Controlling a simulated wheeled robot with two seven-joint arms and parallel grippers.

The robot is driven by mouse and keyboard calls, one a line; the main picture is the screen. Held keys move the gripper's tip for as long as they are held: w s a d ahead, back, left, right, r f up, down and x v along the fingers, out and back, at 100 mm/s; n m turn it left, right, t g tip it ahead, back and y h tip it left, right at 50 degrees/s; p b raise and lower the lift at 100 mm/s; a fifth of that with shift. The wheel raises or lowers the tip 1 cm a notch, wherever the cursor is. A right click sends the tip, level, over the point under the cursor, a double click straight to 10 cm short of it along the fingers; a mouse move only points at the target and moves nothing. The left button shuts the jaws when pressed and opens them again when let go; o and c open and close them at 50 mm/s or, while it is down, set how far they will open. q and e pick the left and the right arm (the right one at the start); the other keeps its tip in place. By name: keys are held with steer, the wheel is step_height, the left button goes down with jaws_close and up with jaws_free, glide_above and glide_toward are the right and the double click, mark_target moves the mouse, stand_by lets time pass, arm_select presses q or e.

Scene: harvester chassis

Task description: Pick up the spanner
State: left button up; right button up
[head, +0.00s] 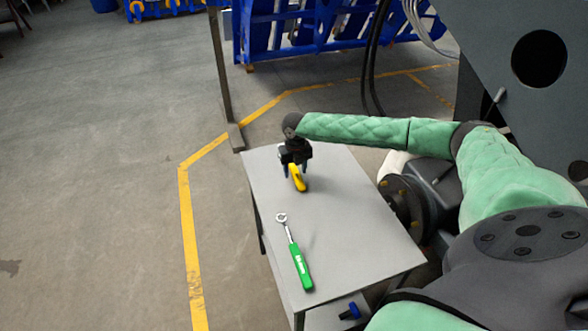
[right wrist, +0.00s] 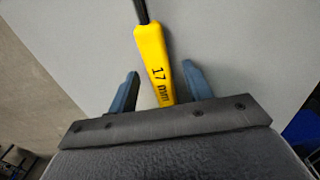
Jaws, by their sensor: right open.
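A yellow-handled tool marked "17 mm" lies on the grey table (head: 345,215), and its handle (head: 297,178) points toward the front. My right gripper (head: 296,168) is right over it near the table's far end. My left gripper is not in view.
A green-handled ratchet tool (head: 301,267) lies nearer on the same table. A blue-handled item (head: 350,311) sits at the table's front, lower down. The large grey chassis (head: 500,50) stands at the right. Table top between the two tools is clear.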

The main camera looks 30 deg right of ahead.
steer(key=shift+f, duration=0.45)
jaws_close()
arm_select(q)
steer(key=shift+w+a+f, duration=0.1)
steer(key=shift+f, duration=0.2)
arm_select(e)
steer(key=shift+r, duration=0.1)
steer(key=shift+r, duration=0.15)
step_height(320, 180, up, 3)
steer(key=shift+w+r+b, duration=0.1)
steer(key=shift+b, duration=0.9)
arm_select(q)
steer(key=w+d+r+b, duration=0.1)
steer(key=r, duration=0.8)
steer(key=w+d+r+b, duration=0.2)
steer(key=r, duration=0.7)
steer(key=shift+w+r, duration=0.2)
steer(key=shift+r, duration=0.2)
arm_select(e)
steer(key=s+d+r, duration=0.7)
steer(key=s, duration=0.2)
steer(key=shift+d+r, duration=0.2)
steer(key=shift+d, duration=0.05)
